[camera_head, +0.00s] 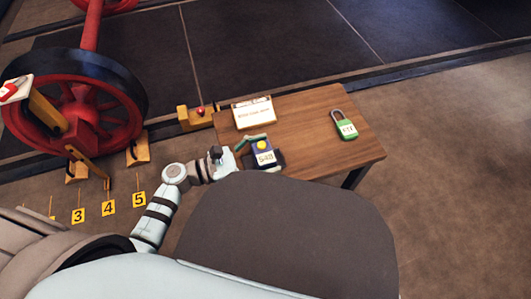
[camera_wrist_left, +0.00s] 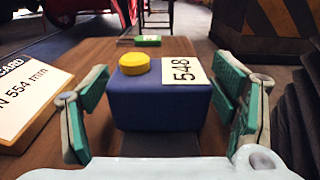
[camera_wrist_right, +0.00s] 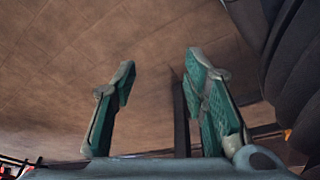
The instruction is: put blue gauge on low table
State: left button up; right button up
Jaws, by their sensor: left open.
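The blue gauge (camera_head: 263,150) is a blue block with a yellow round top and a white "548" label. It stands on the low wooden table (camera_head: 310,130) near its front left edge. In the left wrist view the blue gauge (camera_wrist_left: 160,105) sits between the fingers of my left gripper (camera_wrist_left: 160,115), with a gap visible on each side. My left gripper (camera_head: 250,150) also shows in the head view, open at the gauge. My right gripper (camera_wrist_right: 157,105) is open and empty, with only floor visible beyond it; it is hidden in the head view.
A green padlock-shaped item (camera_head: 345,127) lies at the table's right. A red wheel (camera_head: 75,105) and yellow number markers (camera_head: 108,208) are at left. The table's middle is clear.

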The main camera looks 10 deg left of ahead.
pick_arm(q)
jog(key=shift+r, duration=0.1)
jog(key=p+v, duration=0.1)
jog(key=v, duration=1.1)
jog(key=w+a+f+n+t+y, duration=0.2)
jog(key=a+f+n+y, duration=0.4)
jog(key=n, duration=0.8)
jog(key=w+a+f+n+t+y, duration=0.3)
jog(key=f+n+y, duration=0.5)
jog(key=n, duration=0.7)
jog(key=s+d+f+n+g, duration=0.1)
jog(key=s+f+n+g, duration=0.4)
jog(key=s+f+n, duration=0.3)
jog(key=s+d+f+n+g+y, duration=0.1)
jog(key=s+d+f+n+g, duration=0.1)
jog(key=s+f+n+g, duration=0.3)
jog(key=s+f+n, duration=0.4)
jog(key=s+n, duration=0.2)
jog(key=shift+s+d+f+g, duration=0.15)
jog(key=shift+d+g, duration=0.2)
jog(key=shift+g, duration=0.05)
pick_arm(e)
jog(key=shift+s+d+f, duration=0.15)
jog(key=shift+s+f, duration=0.5)
jog(key=shift+f, duration=0.25)
pick_arm(q)
jog(key=shift+y, duration=0.3)
